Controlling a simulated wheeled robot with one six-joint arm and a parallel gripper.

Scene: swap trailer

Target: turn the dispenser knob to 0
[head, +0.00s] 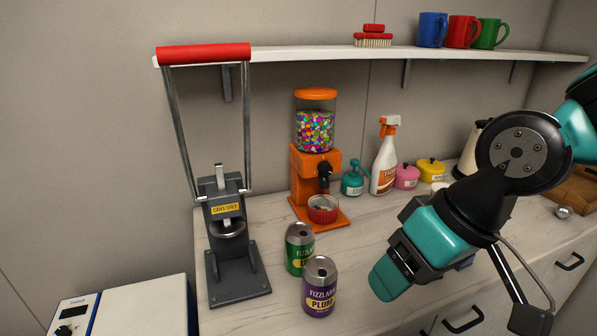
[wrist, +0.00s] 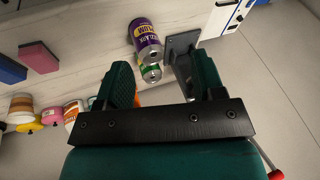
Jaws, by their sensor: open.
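The orange candy dispenser (head: 305,185) stands on the counter against the wall, its clear jar full of coloured candy. Its black knob (head: 324,168) is on the front, above a red bowl (head: 323,214). The knob's setting is too small to read. My gripper (head: 388,278) is in front and to the right of the dispenser, apart from it, pointing down and left. In the wrist view my gripper (wrist: 162,80) has its two teal fingers spread with nothing between them. There the dispenser is mostly hidden behind the gripper.
A green can (head: 299,250) and a purple can (head: 320,290) stand in front of the dispenser. A grey can crusher (head: 238,272) with a red handle is to its left. A spray bottle (head: 385,160) and small pots are to its right. A shelf (head: 300,54) runs above.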

